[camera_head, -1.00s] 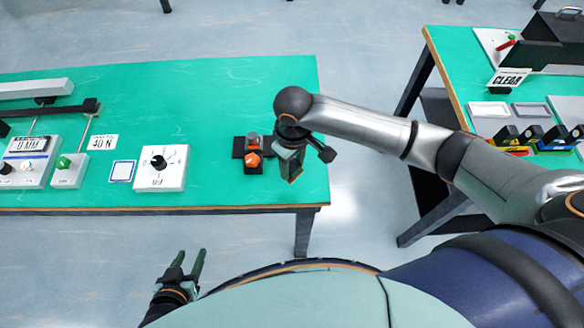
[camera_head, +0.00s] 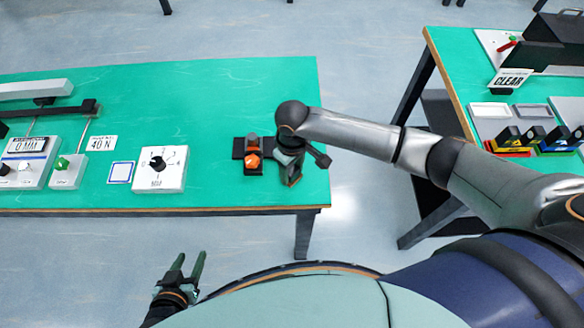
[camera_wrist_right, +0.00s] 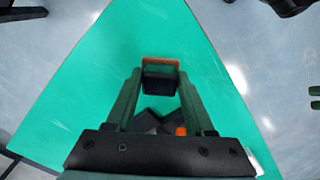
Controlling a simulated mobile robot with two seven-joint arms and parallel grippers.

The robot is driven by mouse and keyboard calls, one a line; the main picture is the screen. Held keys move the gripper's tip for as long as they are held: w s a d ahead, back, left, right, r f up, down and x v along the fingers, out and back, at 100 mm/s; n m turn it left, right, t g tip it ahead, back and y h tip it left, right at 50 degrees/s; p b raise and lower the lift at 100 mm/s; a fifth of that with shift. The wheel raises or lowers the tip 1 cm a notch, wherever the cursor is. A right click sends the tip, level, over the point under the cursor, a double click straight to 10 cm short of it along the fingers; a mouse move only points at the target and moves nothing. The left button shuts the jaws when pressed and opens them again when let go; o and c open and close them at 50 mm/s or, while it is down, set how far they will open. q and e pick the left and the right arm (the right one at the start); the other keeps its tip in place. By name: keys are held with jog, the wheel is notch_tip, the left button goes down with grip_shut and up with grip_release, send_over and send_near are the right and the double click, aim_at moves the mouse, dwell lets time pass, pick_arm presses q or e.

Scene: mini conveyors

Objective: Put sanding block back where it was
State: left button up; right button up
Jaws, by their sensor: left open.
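The sanding block, dark with an orange-brown face, shows between the fingertips of my right gripper (camera_wrist_right: 160,78) in the right wrist view; its dark body (camera_wrist_right: 159,84) spans the gap between the fingers. In the head view my right gripper (camera_head: 291,178) is low over the right end of the green table (camera_head: 225,95), just right of a black holder (camera_head: 238,148). The arm and fingers mostly hide the block there, and I cannot tell whether it touches the table. My left gripper (camera_head: 187,268) is open and empty, in front of the table.
The holder has grey and orange pieces (camera_head: 252,161) on it. A white dial box (camera_head: 160,170), a blue-framed square (camera_head: 121,172) and a green-button box (camera_head: 68,172) stand further left. A second green table (camera_head: 450,60) is at right, across a floor gap.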

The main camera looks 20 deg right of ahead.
aim_at(292, 170)
jog(key=o, duration=0.3)
jog(key=shift+o, duration=0.2)
notch_tip(292, 170, up, 12)
jog(key=p, duration=0.1)
jog(key=shift+r, duration=0.2)
